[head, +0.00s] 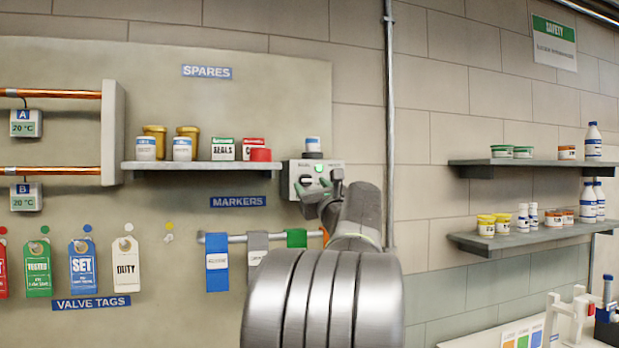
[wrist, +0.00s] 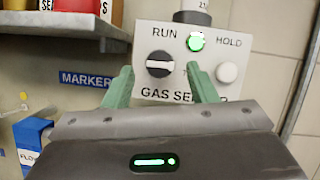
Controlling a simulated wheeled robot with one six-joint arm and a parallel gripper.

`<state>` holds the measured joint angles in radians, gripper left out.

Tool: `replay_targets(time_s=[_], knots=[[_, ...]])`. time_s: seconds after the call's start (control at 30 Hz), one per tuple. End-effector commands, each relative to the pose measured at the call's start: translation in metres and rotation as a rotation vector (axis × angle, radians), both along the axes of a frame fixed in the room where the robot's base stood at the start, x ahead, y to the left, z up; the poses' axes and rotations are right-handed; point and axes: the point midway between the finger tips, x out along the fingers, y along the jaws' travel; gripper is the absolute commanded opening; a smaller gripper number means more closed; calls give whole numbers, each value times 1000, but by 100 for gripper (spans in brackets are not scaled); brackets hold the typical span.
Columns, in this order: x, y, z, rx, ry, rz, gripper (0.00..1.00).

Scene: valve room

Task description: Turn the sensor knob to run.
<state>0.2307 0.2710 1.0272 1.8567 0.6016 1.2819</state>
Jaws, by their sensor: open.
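The gas sensor box (wrist: 145,92) is a pale panel on the wall; it also shows in the head view (head: 291,178). Its sensor knob (wrist: 160,64) is round and black with a white bar lying roughly horizontal. "RUN" is printed above the knob and "HOLD" to the upper right. A label right of the knob is partly hidden. My gripper (wrist: 160,70) is open, its green fingers on either side of the knob in the picture, and I cannot tell whether they touch it. In the head view my gripper (head: 322,197) is in front of the box.
A lit green lamp (wrist: 196,42) and a white button (wrist: 227,72) are on the box, close to the right finger. A shelf (head: 200,166) with jars ends just left of the box. A vertical pipe (head: 389,120) runs to its right. A rail with tags (head: 217,262) hangs below.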

Motion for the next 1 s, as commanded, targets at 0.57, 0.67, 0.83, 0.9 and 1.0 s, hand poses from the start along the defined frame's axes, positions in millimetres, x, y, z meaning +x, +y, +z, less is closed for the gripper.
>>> replay_targets(time_s=[0.57,0.67,0.83,0.9,1.0], knots=[[18,7,7,0,0,-1,42],[18,7,7,0,0,-1,23],[18,7,7,-1,0,0,7],[18,7,7,-4,-1,-1,8],[18,7,7,-17,-6,-1,8]])
